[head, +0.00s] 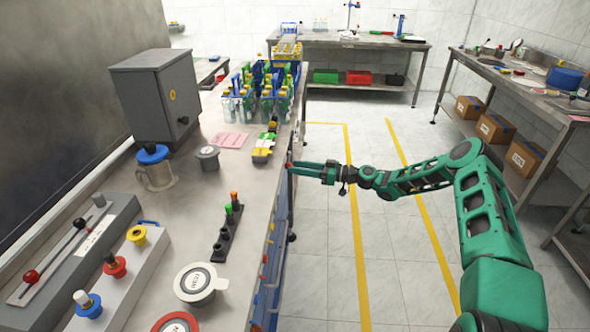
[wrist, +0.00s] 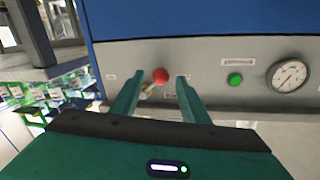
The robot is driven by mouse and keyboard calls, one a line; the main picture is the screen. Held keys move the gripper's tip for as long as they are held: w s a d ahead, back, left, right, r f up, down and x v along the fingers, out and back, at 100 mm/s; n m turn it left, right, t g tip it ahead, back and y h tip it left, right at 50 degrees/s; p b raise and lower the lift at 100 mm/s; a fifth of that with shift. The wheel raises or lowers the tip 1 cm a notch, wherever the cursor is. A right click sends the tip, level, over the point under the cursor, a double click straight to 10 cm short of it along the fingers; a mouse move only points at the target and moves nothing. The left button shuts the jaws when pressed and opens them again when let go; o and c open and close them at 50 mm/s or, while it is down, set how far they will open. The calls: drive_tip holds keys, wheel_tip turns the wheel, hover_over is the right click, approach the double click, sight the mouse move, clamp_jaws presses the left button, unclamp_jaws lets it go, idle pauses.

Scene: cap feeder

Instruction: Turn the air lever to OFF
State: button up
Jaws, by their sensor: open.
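The air lever, a red ball knob (wrist: 160,75) on a short brass-coloured stem, is on the grey panel (wrist: 215,55) in the wrist view. Small labels are on either side of it, too small to read. My gripper (wrist: 158,80) is open, its two green fingers pointing at the panel. The knob appears in the gap between the fingertips; I cannot tell whether either finger touches it. In the head view my gripper (head: 292,167) reaches the side of the bench, and the lever there is mostly hidden.
On the same panel, a green button (wrist: 235,79) and a round gauge (wrist: 289,77) are to the right.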

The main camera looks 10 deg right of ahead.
drive_tip(key=v, duration=0.9)
drive_tip(key=shift+d, duration=0.2)
